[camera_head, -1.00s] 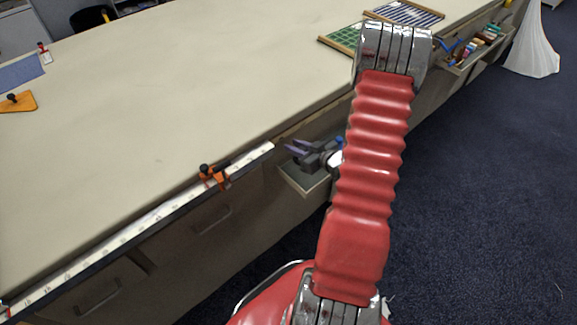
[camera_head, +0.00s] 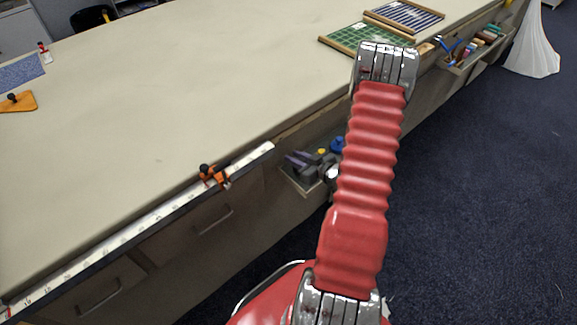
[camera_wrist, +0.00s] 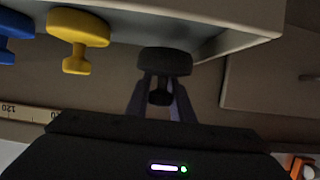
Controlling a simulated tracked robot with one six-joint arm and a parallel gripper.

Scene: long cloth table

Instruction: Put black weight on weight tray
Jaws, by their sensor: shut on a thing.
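The black weight (camera_wrist: 165,62) is between the fingers of my gripper (camera_wrist: 160,103) in the wrist view, which looks turned upside down. My gripper (camera_head: 303,161) is shut on its knob. The pale weight tray (camera_head: 298,186) sticks out from the table's front side; its wall (camera_wrist: 245,40) also shows in the wrist view. The black weight overlaps the tray in the wrist view; I cannot tell if they touch. A yellow weight (camera_wrist: 76,30) and a blue weight (camera_wrist: 12,30) stand beside it. In the head view, the black weight is not clear.
A long ruler (camera_head: 140,228) with an orange clamp (camera_head: 213,176) runs along the table's front edge. A green grid board (camera_head: 365,38) and a striped board (camera_head: 405,15) lie at the far end. Another side tray (camera_head: 470,50) holds small items. The tabletop's middle is clear.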

